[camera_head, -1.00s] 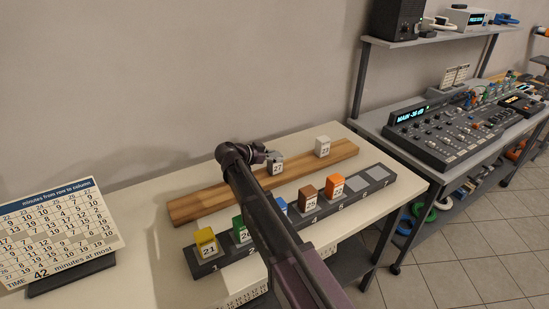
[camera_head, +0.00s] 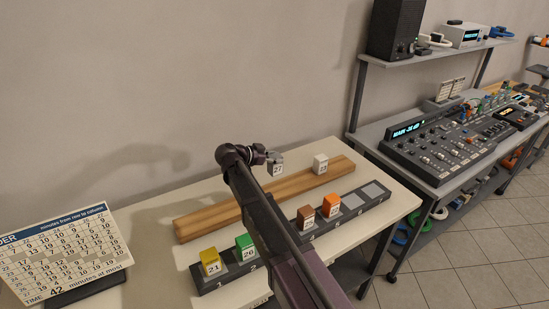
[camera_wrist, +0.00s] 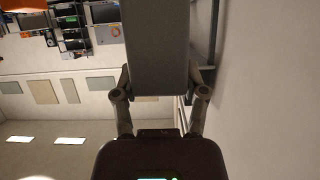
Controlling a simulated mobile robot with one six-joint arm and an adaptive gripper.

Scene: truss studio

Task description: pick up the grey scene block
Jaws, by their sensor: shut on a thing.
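The grey scene block (camera_head: 276,168), with a white label that seems to read 27, is in my gripper (camera_head: 270,158). In the head view it is held up above the wooden rail. In the wrist view the grey block (camera_wrist: 157,45) fills the space between the two fingers, which press on its sides. My arm crosses the middle of the head view and hides part of the rail and of the numbered rack.
A white block (camera_head: 320,163) stands on the wooden rail (camera_head: 205,219). The dark numbered rack (camera_head: 350,203) holds yellow (camera_head: 210,261), green (camera_head: 244,246), brown (camera_head: 305,217) and orange (camera_head: 331,204) blocks; slots at its right end are empty. A calendar-like board (camera_head: 65,255) stands left.

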